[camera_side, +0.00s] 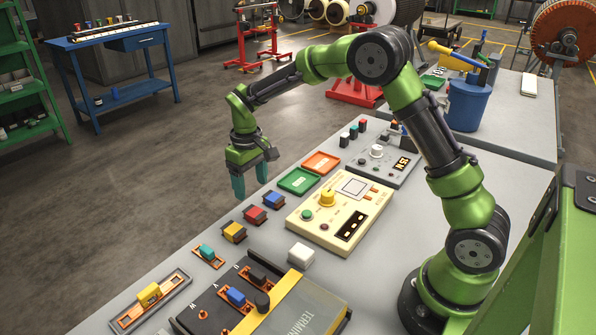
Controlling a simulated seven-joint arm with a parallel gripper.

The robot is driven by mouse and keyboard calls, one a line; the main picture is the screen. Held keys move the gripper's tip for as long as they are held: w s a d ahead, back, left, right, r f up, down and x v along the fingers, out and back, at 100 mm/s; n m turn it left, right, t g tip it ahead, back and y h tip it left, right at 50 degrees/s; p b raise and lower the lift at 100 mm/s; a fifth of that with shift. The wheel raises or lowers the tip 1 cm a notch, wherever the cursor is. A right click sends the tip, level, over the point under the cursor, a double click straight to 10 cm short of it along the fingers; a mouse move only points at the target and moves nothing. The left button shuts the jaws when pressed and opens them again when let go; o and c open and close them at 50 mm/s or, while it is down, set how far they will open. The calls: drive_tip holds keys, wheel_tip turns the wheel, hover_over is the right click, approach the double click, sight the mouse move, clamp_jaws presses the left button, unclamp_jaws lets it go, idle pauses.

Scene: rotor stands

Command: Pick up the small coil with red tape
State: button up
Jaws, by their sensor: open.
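A small dark piece with a red top (255,215) lies on the grey bench. It sits in a row between a similar blue-topped piece (272,200) and a yellow-topped piece (234,231). I take the red-topped piece for the coil with red tape, but its windings are too small to make out. A smaller block with a red top (363,124) stands farther back. My gripper (250,184) points down, open and empty, with teal fingers. In the picture it is above and slightly left of the row, apart from the pieces.
A green tray (299,181) and an orange tray (321,163) lie right of my gripper. A cream instrument (340,212) with a yellow knob lies right of the row. A white block (301,254) and a dark terminal box (300,312) are nearer the camera.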

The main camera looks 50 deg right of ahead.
sight(254, 212)
drive_tip(key=f, duration=0.8)
drive_tip(key=shift+s+a, duration=0.1)
drive_tip(key=shift+s, duration=0.1)
drive_tip(key=c, duration=1.2)
drive_tip(key=shift+c, duration=0.2)
drive_tip(key=shift+r, duration=0.15)
